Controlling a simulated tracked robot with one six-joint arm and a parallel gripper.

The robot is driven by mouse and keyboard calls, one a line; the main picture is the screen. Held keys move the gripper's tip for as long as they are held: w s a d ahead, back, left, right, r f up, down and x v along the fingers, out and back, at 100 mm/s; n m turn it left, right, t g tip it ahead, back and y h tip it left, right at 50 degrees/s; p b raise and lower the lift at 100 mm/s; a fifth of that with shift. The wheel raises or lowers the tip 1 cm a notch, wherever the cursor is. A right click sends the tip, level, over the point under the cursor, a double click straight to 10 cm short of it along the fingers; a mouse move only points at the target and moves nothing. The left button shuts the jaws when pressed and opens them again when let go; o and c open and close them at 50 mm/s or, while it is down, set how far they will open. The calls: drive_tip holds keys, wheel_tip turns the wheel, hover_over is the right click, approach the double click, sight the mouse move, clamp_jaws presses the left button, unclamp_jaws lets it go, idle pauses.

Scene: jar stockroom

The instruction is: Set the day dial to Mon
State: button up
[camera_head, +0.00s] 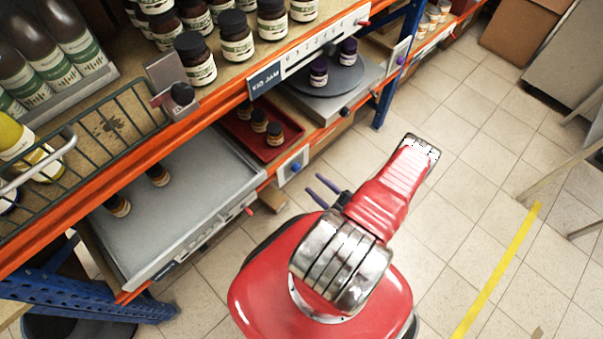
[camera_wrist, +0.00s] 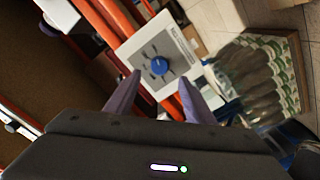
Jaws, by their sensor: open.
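A white dial plate with a round blue knob (camera_wrist: 160,66) shows ahead in the wrist view, with dark marks around the knob; its lettering is too small to read. What looks like the same blue-knobbed dial (camera_head: 295,167) is on the lower shelf's front edge in the head view. My gripper (camera_wrist: 160,77) is open and empty, its two purple fingers pointing toward the dial, one on each side of the knob in the picture. They look apart from the knob. In the head view my gripper (camera_head: 328,189) is near the dial, out over the floor.
Orange shelf beams (camera_head: 220,110) run beside the dial. A red tray (camera_head: 250,135) with small jars and a grey tray (camera_head: 200,190) are on the lower shelf. Another plate with a purple knob (camera_head: 398,58) is further right.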

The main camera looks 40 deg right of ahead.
sight(298, 171)
drive_tip(key=shift+w+a, duration=0.15)
drive_tip(key=shift+w, duration=4.05)
drive_tip(key=shift+c, duration=0.3)
drive_tip(key=c, duration=0.9)
drive_tip(key=shift+a, duration=0.2)
drive_tip(key=shift+c, duration=0.5)
drive_tip(key=shift+d, duration=0.1)
